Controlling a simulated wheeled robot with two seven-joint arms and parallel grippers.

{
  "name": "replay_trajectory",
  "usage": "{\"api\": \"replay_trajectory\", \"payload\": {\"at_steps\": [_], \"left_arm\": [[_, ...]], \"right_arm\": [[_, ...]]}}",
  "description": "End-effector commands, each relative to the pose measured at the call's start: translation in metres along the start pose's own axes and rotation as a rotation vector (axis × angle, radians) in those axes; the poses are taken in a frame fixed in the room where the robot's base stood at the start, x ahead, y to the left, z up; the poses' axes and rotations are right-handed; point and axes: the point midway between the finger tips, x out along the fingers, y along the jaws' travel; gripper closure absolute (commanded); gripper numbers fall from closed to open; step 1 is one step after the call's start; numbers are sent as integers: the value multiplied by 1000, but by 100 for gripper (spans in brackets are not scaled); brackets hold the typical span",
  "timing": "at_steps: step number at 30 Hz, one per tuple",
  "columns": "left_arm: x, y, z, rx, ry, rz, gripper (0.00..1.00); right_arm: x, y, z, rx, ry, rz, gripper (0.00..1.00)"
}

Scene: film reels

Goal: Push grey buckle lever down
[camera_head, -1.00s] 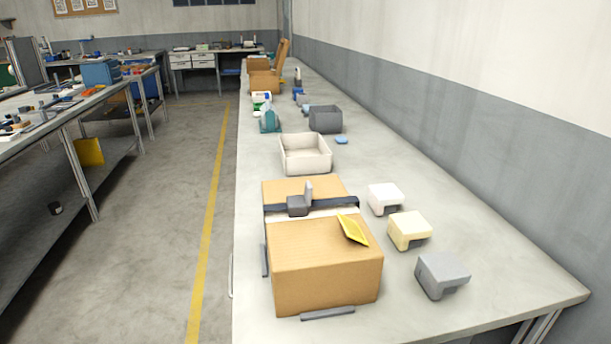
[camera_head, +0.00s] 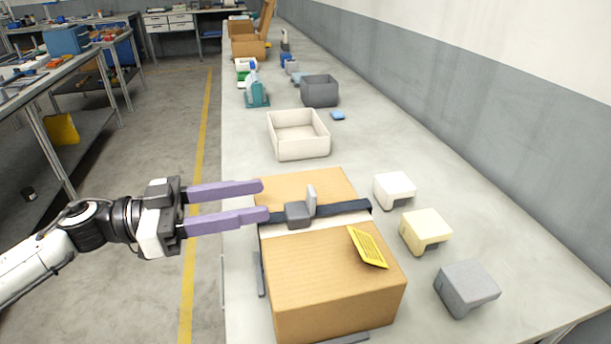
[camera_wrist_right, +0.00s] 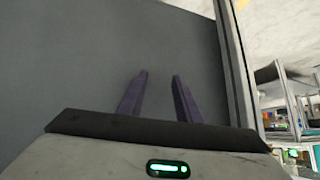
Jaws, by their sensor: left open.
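The grey buckle (camera_head: 298,213) sits on a dark strap (camera_head: 343,208) across the top of a cardboard box (camera_head: 330,285). Its light grey lever (camera_head: 311,201) stands upright from the buckle. My left gripper (camera_head: 266,200) comes in from the left with its two purple fingers apart and empty. The fingertips are at the left edge of the box top, to the left of the buckle. My right gripper (camera_wrist_right: 160,80) shows only in the right wrist view, its purple fingers apart with nothing between them, in front of a plain grey surface.
A yellow tag (camera_head: 367,247) lies on the box top. White (camera_head: 394,188), cream (camera_head: 426,229) and grey (camera_head: 467,286) blocks stand to the right of the box. A cream bin (camera_head: 298,135) and a grey bin (camera_head: 320,91) stand behind it. The table's right side is mostly clear.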

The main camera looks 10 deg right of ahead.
Motion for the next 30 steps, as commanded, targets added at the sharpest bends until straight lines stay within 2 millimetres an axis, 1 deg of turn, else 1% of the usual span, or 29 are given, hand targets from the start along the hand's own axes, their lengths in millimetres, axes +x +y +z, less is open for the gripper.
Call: {"api": "replay_trajectory", "payload": {"at_steps": [5,11,15,18,23,30], "left_arm": [[16,3,-4,-5,-9,23,56],[52,4,-4,-4,-8,23,56],[77,4,-4,-4,-7,21,56],[91,4,-3,-4,-8,19,56],[103,4,-2,-4,-8,17,56],[105,4,-2,-4,-9,16,56]], "right_arm": [[-3,-1,7,2,-15,-1,69],[-5,-1,12,4,-29,-1,69],[-6,-1,11,5,-28,-1,69],[-6,-1,10,5,-25,0,69],[-7,-1,8,6,-23,0,69],[-7,0,8,6,-22,1,69]]}}
